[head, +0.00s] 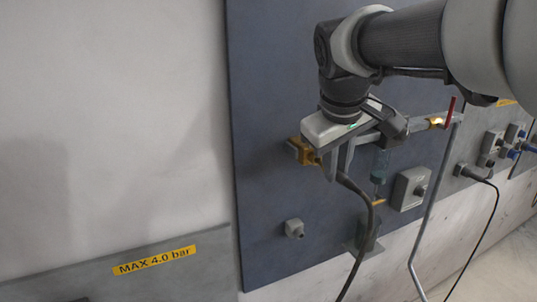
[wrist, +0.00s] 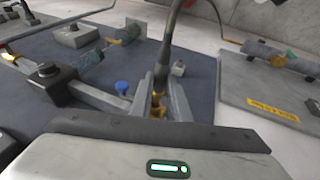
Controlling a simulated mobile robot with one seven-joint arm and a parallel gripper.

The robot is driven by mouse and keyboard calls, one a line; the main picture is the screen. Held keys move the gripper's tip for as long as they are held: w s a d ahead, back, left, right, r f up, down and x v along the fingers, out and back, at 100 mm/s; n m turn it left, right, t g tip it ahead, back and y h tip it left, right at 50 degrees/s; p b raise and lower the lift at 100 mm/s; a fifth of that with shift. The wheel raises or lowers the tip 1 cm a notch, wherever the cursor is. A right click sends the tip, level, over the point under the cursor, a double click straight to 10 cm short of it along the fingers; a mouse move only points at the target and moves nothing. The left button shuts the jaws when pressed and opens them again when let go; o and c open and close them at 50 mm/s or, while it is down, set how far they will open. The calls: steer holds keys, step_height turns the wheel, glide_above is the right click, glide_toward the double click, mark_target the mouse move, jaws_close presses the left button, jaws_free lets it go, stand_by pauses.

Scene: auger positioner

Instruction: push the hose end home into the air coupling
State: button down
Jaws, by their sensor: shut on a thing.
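My gripper (head: 338,168) is shut on the dark hose (head: 365,225) near its upper end, in front of the blue-grey panel. The hose bends over and hangs down from the fingers. In the wrist view the hose (wrist: 170,40) runs up and away from between the two fingers (wrist: 163,98). A brass-coloured piece (wrist: 157,102) shows between the fingers there; I cannot tell whether it belongs to the hose end or the coupling. In the head view a brass-yellow fitting (head: 302,151), perhaps the air coupling, sits on the panel just left of my gripper, which partly hides it. Whether hose and fitting touch is hidden.
A pipe with a red-handled valve (head: 449,112) lies right of my gripper. A grey box (head: 409,188) and a small grey knob (head: 294,228) are on the panel (head: 270,80). A "MAX 4.0 bar" label (head: 154,260) is at lower left.

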steer(key=shift+w+a, duration=0.3)
steer(key=shift+w, duration=0.4)
steer(key=shift+w+a, duration=0.25)
steer(key=shift+w, duration=0.4)
steer(key=shift+w, duration=0.1)
steer(key=c, duration=1.6)
jaws_free()
steer(key=shift+w+a, duration=0.1)
steer(key=v, duration=1.7)
steer(key=shift+s+r, duration=0.2)
steer(key=shift+s, duration=0.05)
steer(key=s+f+m, duration=0.1)
steer(key=s+f, duration=0.3)
steer(key=f, duration=0.4)
steer(key=s+d+f+m+y, duration=0.1)
steer(key=s+f, duration=0.3)
steer(key=f, duration=0.4)
steer(key=s+d+f+m+t, duration=0.1)
steer(key=s+f+m, duration=0.2)
steer(key=s+f, duration=0.2)
step_height(320, 180, down, 4)
steer(key=shift+s+d+r+y, duration=0.1)
steer(key=shift+d+r+y, duration=0.15)
steer(key=shift+y, duration=0.15)
